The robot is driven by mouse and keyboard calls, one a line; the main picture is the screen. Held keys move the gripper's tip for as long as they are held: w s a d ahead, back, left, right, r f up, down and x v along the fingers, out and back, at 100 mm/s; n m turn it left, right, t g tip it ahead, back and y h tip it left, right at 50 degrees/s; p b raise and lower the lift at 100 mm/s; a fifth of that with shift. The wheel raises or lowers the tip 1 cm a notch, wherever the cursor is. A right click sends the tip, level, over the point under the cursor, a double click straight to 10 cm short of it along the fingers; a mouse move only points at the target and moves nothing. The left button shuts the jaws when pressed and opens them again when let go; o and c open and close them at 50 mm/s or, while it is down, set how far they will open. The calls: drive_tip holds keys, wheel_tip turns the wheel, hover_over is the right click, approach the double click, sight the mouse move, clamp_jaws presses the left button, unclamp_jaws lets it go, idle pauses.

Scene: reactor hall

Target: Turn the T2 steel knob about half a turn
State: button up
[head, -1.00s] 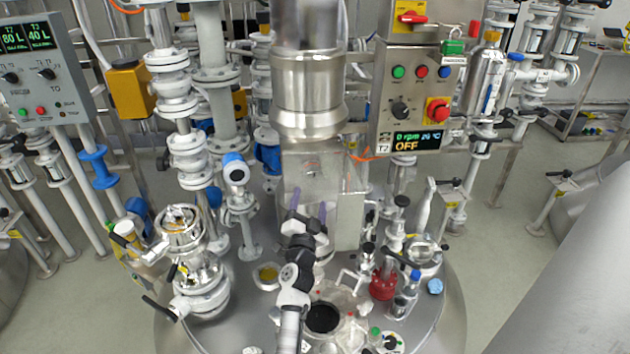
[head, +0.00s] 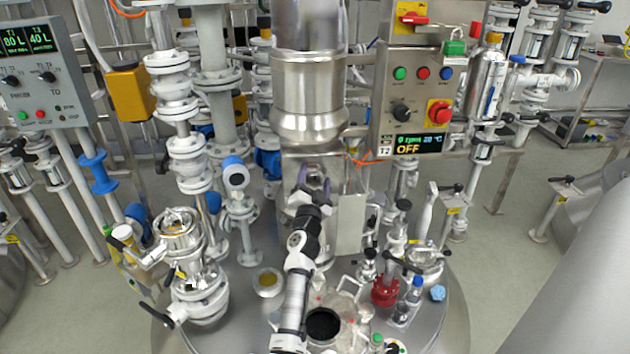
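The steel T2 control panel (head: 385,85) stands at the upper right of centre in the head view. A black rotary knob (head: 400,111) sits on it, left of the red emergency button. The display below reads OFF beside the T2 label. No separate bare-steel knob can be made out on the panel. My gripper (head: 314,178) is in front of the steel column, below and left of the panel, well apart from the knob. Its two purplish fingers look spread with nothing between them.
A red emergency button (head: 438,112) and green, red and blue buttons are close to the knob. The thick steel column (head: 309,95) stands left of the panel. Glassware, a red fitting (head: 384,291) and valves crowd the vessel lid (head: 235,330) below.

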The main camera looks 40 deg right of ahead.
drive_tip(key=c, duration=0.7)
drive_tip(key=p, duration=0.1)
drive_tip(key=m+p, duration=0.1)
drive_tip(key=p, duration=0.1)
drive_tip(key=shift+r+m+g, duration=0.3)
drive_tip(key=shift+g, duration=0.1)
drive_tip(key=shift+f+m+p, duration=0.1)
drive_tip(key=shift+m+p, duration=0.7)
drive_tip(key=shift+p, duration=0.25)
drive_tip(key=shift+f+m+g, duration=0.3)
drive_tip(key=shift+m+g, duration=0.1)
drive_tip(key=o, duration=0.9)
drive_tip(key=shift+c, duration=0.2)
drive_tip(key=shift+s, duration=0.1)
